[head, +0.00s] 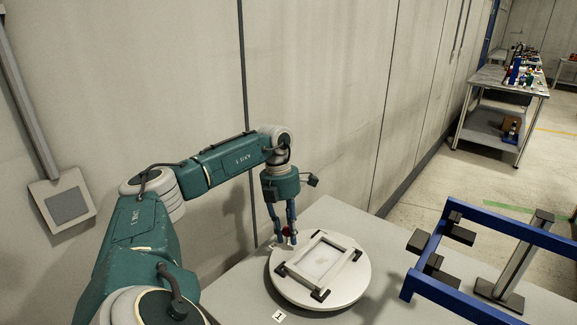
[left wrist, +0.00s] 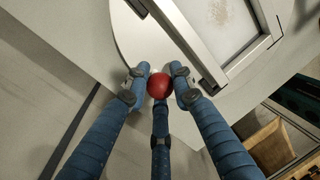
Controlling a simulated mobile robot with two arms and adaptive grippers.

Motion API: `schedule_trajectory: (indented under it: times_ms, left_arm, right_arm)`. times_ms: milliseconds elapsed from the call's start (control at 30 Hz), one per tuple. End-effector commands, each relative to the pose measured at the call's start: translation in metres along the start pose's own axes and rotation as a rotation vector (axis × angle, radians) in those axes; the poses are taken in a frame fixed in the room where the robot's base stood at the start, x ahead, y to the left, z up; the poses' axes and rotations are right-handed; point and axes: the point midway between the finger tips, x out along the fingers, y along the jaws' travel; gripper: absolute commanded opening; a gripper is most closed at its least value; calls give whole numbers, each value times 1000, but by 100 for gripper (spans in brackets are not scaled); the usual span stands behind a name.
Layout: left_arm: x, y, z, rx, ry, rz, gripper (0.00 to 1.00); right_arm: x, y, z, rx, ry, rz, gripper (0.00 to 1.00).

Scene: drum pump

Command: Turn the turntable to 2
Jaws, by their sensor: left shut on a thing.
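The turntable (head: 345,292) is a round white disc on the grey table, with a metal rectangular frame (head: 348,270) and dark corner clamps on top. A white label marked 1 (head: 279,316) lies by its front edge. My left gripper (head: 286,236) points down at the disc's back left edge. It is shut on a red ball knob (left wrist: 159,86), which sits between its blue fingers in the left wrist view. The disc's rim (left wrist: 133,45) shows close to the fingertips there. No label marked 2 can be made out. My right gripper is not in view.
A blue frame stand (head: 490,222) with dark blocks stands on the table right of the turntable. The wall (head: 330,100) rises close behind my left arm. A far bench (head: 505,85) holds small items. Bare tabletop (head: 235,295) lies left of the disc.

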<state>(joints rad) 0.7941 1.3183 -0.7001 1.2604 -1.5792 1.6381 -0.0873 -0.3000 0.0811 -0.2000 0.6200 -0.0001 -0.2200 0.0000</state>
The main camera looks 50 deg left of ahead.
Motion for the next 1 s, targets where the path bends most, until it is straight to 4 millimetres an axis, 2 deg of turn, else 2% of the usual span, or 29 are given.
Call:
schedule_trajectory:
  times_ms: [267, 300, 400, 767, 867, 1000]
  left_arm:
    - [-2, 1, 0, -1, -2, 2, 0]
    - [-1, 1, 0, -1, -2, 2, 25]
    - [-1, 1, 0, -1, -2, 2, 43]
    - [-5, 0, 0, 0, -1, 1, 43]
    - [-17, 0, 1, 0, -5, 1, 43]
    - [-46, 0, 1, 0, -6, 1, 43]
  right_arm:
    - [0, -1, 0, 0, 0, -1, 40]
    - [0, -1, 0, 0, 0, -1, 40]
    - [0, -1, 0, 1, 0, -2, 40]
    - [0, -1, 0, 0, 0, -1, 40]
    - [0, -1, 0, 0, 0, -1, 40]
    - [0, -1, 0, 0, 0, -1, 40]
